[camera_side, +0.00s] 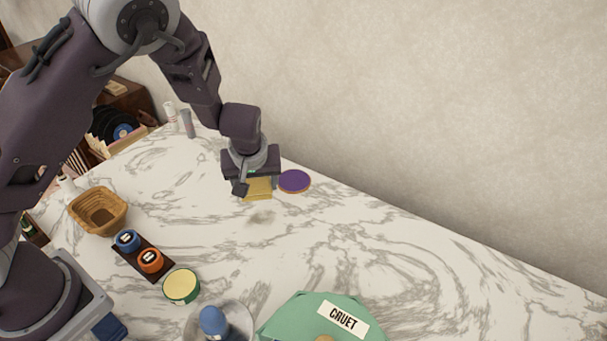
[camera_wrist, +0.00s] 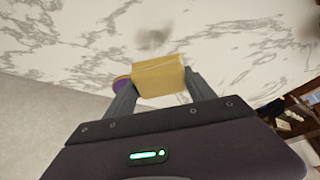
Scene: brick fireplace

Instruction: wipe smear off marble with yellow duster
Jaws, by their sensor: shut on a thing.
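My gripper (camera_side: 248,188) is shut on the yellow duster (camera_side: 259,188), a flat block. In the wrist view the duster (camera_wrist: 158,77) sits between my two fingers (camera_wrist: 160,92). A greyish-brown smear (camera_side: 261,218) lies on the white, grey-veined marble (camera_side: 400,250), just in front of the duster in the side view. The smear (camera_wrist: 152,39) also shows beyond the duster in the wrist view. The duster looks close to the marble; I cannot tell whether it touches.
A purple disc (camera_side: 294,181) lies right beside the duster. A wall stands behind.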

